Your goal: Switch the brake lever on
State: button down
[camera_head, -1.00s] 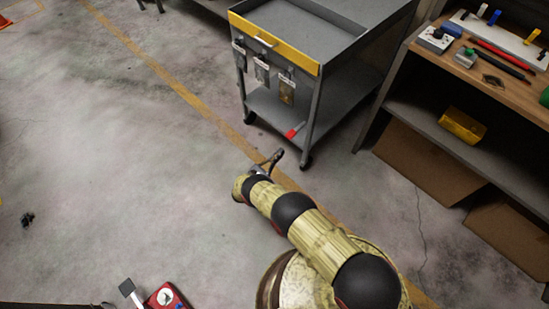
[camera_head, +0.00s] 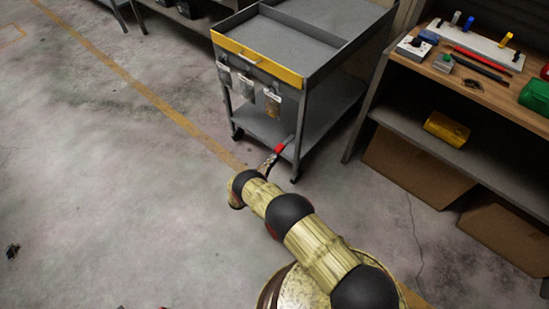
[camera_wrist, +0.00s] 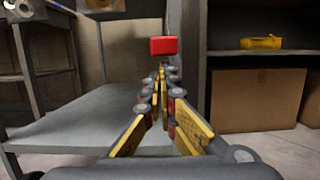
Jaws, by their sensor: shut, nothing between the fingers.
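The brake lever (camera_head: 280,148) has a red end and sits low at the near corner of the grey cart (camera_head: 258,55), by its front leg. In the wrist view its red end (camera_wrist: 163,46) shows as a block just past and above the fingertips. My gripper (camera_head: 271,160) is shut and empty, right beside the red end. In the wrist view the closed fingers (camera_wrist: 161,72) point toward it. I cannot tell whether they touch it. The lever's lower part is hidden behind the fingers in the wrist view.
The cart's lower shelf (camera_wrist: 85,125) lies left of the fingers in the wrist view. A wooden workbench (camera_head: 465,82) with tools and a yellow bin (camera_head: 446,128) stands to the right, with cardboard boxes (camera_head: 410,165) underneath.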

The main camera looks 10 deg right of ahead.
jog(key=shift+r, duration=0.1)
jog(key=shift+a+r+g+y+p, duration=0.1)
jog(key=shift+r+g+y+p, duration=0.2)
jog(key=shift+y+p, duration=0.35)
